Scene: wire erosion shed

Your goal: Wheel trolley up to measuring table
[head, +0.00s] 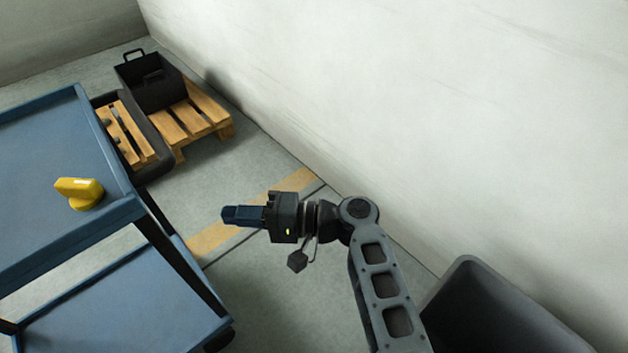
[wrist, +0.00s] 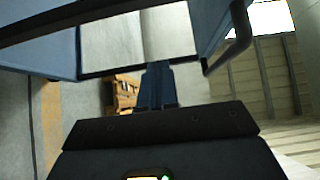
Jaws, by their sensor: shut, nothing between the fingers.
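The blue two-shelf trolley (head: 45,140) stands at the left of the head view, cut off by the picture edge. Its lower shelf (head: 120,305) looks bare where it shows. In the wrist view, blue panels and dark bars of what looks like the trolley (wrist: 50,48) fill the upper part, with a dark curved bar (wrist: 240,35) at the right. My gripper (head: 229,214) is shut and empty, to the right of the trolley's near corner and apart from it in the head view. Its fingers also show in the wrist view (wrist: 158,85). I cannot make out a measuring table.
A yellow object (head: 82,193) sits on the trolley's top shelf. Wooden pallets (head: 190,115) with a black bin (head: 150,83) stand behind. A pale wall (head: 420,90) runs along the right, with a dark grey bin (head: 500,310) at lower right. Floor near the yellow stripe (head: 212,238) is clear.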

